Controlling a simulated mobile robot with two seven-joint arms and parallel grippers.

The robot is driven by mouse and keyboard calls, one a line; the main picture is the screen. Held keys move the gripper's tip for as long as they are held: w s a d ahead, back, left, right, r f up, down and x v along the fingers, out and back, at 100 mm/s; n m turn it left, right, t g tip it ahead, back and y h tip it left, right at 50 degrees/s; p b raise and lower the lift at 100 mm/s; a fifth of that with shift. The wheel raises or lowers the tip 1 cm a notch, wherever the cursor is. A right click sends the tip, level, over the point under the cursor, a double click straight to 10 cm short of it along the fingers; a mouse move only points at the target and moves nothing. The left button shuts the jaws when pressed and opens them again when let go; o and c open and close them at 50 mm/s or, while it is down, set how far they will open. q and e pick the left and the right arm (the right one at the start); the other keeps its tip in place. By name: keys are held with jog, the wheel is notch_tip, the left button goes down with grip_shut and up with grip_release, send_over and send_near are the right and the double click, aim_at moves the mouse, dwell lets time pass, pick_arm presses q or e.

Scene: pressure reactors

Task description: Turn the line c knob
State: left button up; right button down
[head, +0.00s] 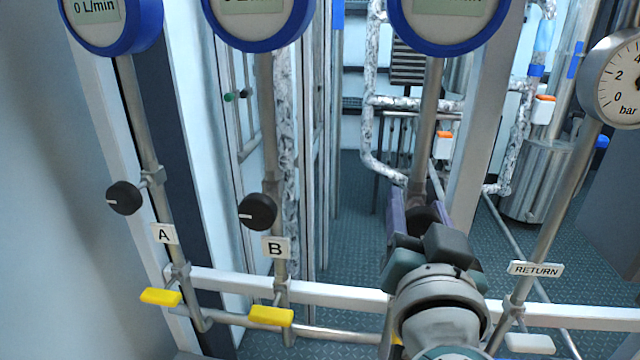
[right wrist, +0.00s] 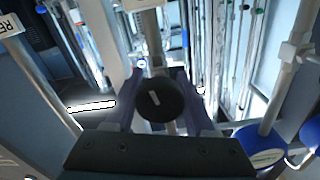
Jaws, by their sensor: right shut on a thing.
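The line C knob (head: 426,216) is a round black knob on the third vertical pipe, partly hidden behind my right gripper (head: 420,206) in the head view. The right wrist view shows the knob (right wrist: 158,101) face on, with a short white mark on it, slightly tilted. My right gripper (right wrist: 166,98) is shut on this knob, with one purple finger on each side. The line C label is hidden behind my wrist. My left gripper is not in view.
The black knobs of line A (head: 124,198) and line B (head: 257,212) are to the left. Yellow handles (head: 160,297) sit below them. A RETURN pipe label (head: 536,269) and a pressure gauge (head: 615,82) are at right. A white rail (head: 340,296) crosses low.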

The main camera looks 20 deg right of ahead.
jog(key=shift+c, duration=1.3)
grip_release()
jog(key=p+v, duration=0.2)
jog(key=v, duration=0.8)
